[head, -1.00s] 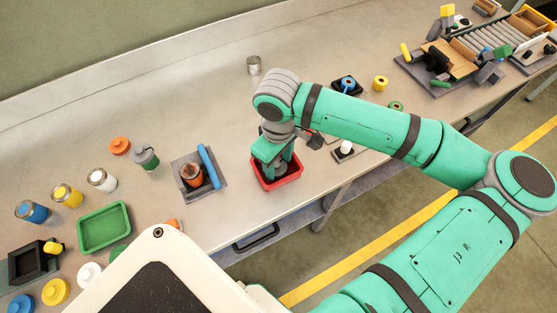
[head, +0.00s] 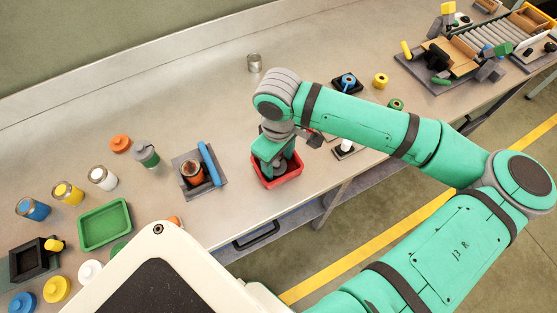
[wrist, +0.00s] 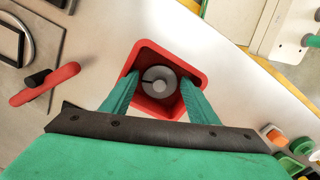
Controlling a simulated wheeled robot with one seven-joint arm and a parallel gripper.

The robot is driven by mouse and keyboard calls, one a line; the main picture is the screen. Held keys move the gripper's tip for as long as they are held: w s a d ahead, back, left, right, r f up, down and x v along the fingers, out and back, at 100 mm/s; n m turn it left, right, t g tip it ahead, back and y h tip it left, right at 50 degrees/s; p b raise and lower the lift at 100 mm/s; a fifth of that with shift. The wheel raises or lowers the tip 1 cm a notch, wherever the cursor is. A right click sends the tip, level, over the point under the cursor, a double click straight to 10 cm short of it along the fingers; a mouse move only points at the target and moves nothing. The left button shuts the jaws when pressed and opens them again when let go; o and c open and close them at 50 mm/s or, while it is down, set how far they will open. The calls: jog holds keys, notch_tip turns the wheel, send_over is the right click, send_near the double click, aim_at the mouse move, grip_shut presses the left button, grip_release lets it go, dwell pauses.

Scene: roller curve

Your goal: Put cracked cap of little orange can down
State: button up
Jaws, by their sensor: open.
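A grey round cap (wrist: 158,81) with a dark crack line at its left lies on the floor of a small red tray (wrist: 145,49). The red tray (head: 294,174) also shows in the head view, near the table's front edge. My gripper (wrist: 160,92) points down into the tray, its green fingers open on either side of the cap with gaps visible. In the head view my gripper (head: 277,170) hides most of the tray's inside. The little orange can (head: 192,174) stands without a lid in a grey fixture left of the tray.
A blue bar (head: 210,165) lies along the fixture. A grey-lidded can (head: 146,153), an orange cap (head: 120,143) and a green tray (head: 105,222) are further left. A red lever (wrist: 45,85) is left of the tray in the wrist view.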

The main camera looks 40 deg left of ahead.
aim_at(278, 165)
notch_tip(278, 165, up, 12)
jog(key=shift+r, duration=0.2)
dwell(0.8)
